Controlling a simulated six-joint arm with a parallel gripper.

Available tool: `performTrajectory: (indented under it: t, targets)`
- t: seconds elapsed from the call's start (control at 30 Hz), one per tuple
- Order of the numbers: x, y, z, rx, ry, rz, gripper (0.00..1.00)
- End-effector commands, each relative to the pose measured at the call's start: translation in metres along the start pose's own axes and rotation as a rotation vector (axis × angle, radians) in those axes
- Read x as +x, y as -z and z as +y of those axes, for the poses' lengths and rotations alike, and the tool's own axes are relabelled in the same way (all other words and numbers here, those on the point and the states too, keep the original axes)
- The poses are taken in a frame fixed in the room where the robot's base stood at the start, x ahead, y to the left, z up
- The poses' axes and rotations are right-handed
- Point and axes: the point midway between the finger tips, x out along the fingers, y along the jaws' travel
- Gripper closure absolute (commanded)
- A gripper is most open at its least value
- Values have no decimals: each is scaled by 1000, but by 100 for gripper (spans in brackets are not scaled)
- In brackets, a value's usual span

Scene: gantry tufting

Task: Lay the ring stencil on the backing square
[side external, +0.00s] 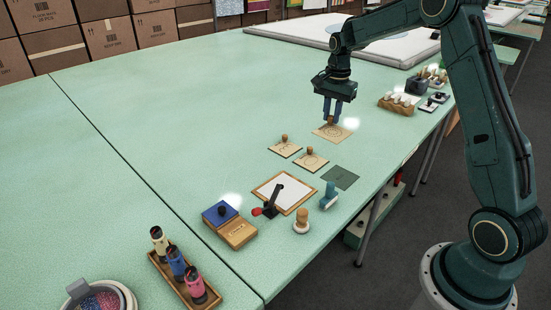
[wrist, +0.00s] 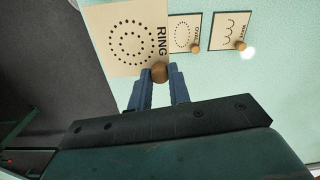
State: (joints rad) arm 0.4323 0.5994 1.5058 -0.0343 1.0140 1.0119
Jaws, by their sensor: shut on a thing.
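The ring stencil (side external: 329,134) is a tan square plate with a round wooden knob. In the wrist view the stencil (wrist: 122,38) shows dotted rings and the word RING. My gripper (side external: 331,119) is shut on its knob, also seen in the wrist view between the fingers (wrist: 160,76). The plate looks level; I cannot tell exactly how high it is above the table. A white square in a wooden frame (side external: 258,190), seemingly the backing square, lies on the table nearer the side camera, apart from the stencil.
Two other knobbed stencils (side external: 285,148) (side external: 311,160) and a dark green square (side external: 341,177) lie between. A black-handled tool (side external: 271,200) stands at the frame. A blue pad box (side external: 221,213), two stamps (side external: 302,221) (side external: 328,196) and a bottle rack (side external: 171,280) are nearby.

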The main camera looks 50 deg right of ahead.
Motion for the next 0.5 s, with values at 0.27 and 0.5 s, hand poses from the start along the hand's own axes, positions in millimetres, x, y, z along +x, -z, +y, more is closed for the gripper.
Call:
performTrajectory:
  t: [0.27, 0.5]
  targets:
    - [52, -57, -44, -7, -11, -2, 98]
    - [86, -97, -66, -5, -14, 1, 98]
